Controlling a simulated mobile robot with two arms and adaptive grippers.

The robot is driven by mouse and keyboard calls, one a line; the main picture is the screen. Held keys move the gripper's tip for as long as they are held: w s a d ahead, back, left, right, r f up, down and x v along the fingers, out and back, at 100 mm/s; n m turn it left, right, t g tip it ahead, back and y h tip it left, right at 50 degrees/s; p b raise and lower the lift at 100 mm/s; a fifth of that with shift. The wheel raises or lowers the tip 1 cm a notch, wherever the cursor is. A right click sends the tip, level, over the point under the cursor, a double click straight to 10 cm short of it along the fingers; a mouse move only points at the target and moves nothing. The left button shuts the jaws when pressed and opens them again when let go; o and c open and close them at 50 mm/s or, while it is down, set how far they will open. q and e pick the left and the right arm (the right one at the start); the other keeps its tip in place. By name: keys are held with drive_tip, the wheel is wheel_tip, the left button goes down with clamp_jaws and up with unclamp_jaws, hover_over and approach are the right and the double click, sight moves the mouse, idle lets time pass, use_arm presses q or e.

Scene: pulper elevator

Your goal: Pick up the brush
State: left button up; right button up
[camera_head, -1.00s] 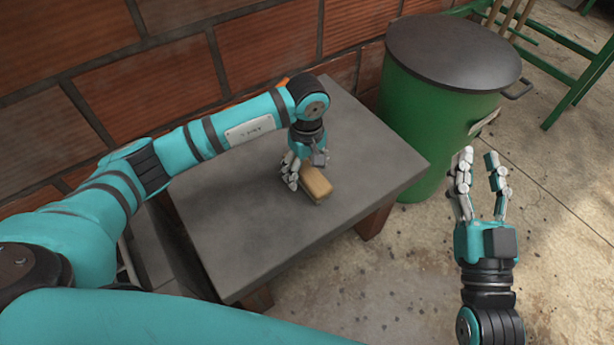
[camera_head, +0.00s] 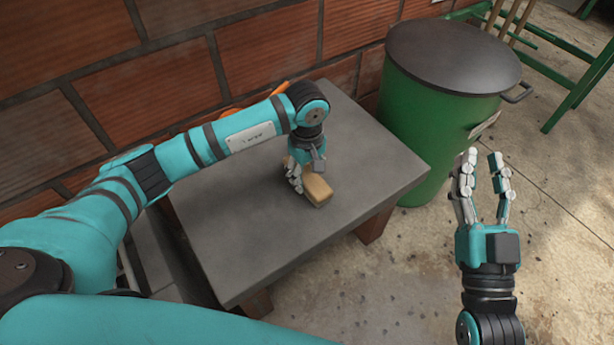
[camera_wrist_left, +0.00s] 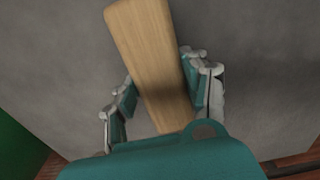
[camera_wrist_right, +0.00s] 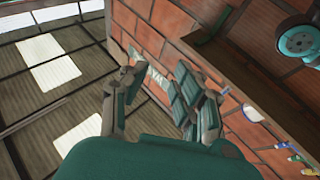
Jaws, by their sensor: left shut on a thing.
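The brush (camera_head: 317,190) shows as a tan wooden block on the grey table (camera_head: 250,225). My left gripper (camera_head: 302,178) points down at it and is shut on it. In the left wrist view the wooden block (camera_wrist_left: 150,55) runs between the two fingers of my left gripper (camera_wrist_left: 160,95); its lower end is hidden behind the gripper body. I see no bristles, and I cannot tell whether it is lifted off the table. My right gripper (camera_head: 480,180) is open and empty above the floor, right of the table; its spread fingers also show in the right wrist view (camera_wrist_right: 155,90).
A green bin (camera_head: 440,120) with a dark lid stands close to the table's right side. A brick wall (camera_head: 270,50) runs behind the table. Orange things (camera_head: 232,112) lie at the table's back edge, partly hidden by my left arm. The tabletop's front is clear.

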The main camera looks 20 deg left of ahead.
sight(307, 174)
use_arm(q)
drive_tip(key=shift+r, duration=0.15)
